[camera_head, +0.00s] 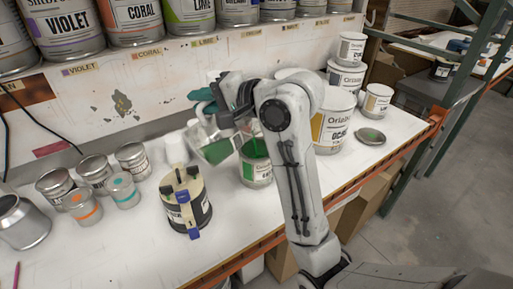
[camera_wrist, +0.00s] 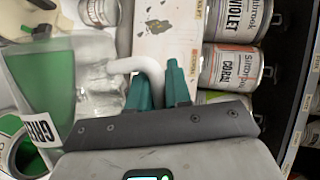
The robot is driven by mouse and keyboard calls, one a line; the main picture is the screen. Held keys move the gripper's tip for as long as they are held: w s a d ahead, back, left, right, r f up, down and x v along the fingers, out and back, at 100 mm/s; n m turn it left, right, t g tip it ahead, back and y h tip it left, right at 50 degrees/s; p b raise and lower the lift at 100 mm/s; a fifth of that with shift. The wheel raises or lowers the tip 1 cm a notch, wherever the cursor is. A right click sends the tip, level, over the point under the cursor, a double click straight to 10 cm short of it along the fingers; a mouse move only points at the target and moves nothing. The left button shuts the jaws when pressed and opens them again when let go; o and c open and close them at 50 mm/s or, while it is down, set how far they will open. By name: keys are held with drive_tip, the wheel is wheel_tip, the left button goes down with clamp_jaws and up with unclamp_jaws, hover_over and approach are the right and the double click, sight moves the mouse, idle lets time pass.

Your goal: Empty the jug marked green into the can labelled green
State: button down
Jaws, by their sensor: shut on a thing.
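The clear jug (camera_head: 208,142) with green liquid inside hangs from my gripper (camera_head: 212,100), tilted toward the right, its mouth side close to the open can (camera_head: 257,172).
Several small tins (camera_head: 93,172) stand at left. Large white tubs (camera_head: 333,125) and a loose lid (camera_head: 371,137) are at right. Large labelled cans (camera_head: 135,20) line the shelf behind.

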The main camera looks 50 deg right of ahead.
drive_tip(key=shift+d+f+m, duration=0.2)
drive_tip(key=shift+d+f, duration=0.05)
drive_tip(key=shift+d, duration=0.2)
drive_tip(key=shift+d+f+m, duration=0.2)
drive_tip(key=shift+d, duration=0.25)
idle(1.8)
